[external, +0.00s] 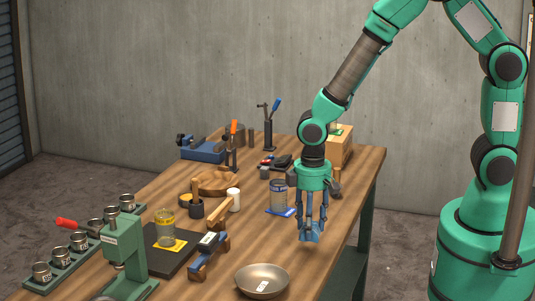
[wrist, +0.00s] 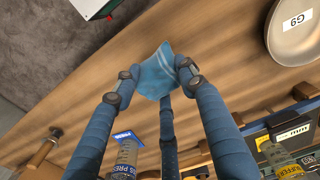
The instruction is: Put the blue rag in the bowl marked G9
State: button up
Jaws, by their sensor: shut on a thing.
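The blue rag (wrist: 155,70) is pinched between the fingertips of my gripper (external: 312,220) and hangs crumpled from them. It also shows in the external view (external: 311,236) as a small blue patch at the fingertips, near the table's right edge; its height above the wood is hard to judge. A shallow metal bowl (external: 262,279) stands at the front of the table, to the left of and nearer the camera than my gripper. Its label reads G9 in the wrist view (wrist: 297,40), where the bowl sits at the upper right, apart from the rag.
A labelled jar (external: 278,196) stands on a blue mat just left of my gripper. A blue-and-wood tool (external: 208,255) lies left of the bowl, beside a dark board with a yellow-lidded jar (external: 165,228). A green press (external: 125,255) stands at the front left. Wood between gripper and bowl is clear.

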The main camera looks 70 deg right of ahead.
jog(key=s+a, duration=0.4)
jog(key=a, duration=0.3)
jog(key=s+a+r+m+p, duration=0.1)
jog(key=s+a, duration=0.3)
jog(key=a, duration=0.4)
jog(key=shift+s+m, duration=0.2)
jog(key=shift+m, duration=0.1)
jog(key=shift+a+r, duration=0.1)
send_over(262, 287)
jog(key=shift+f+b, duration=0.4)
jog(key=shift+f, duration=0.35)
jog(key=shift+f, duration=0.1)
jog(key=shift+f, duration=1.65)
jog(key=shift+f+b, duration=0.15)
jog(key=shift+b, duration=0.15)
jog(key=o, duration=0.8)
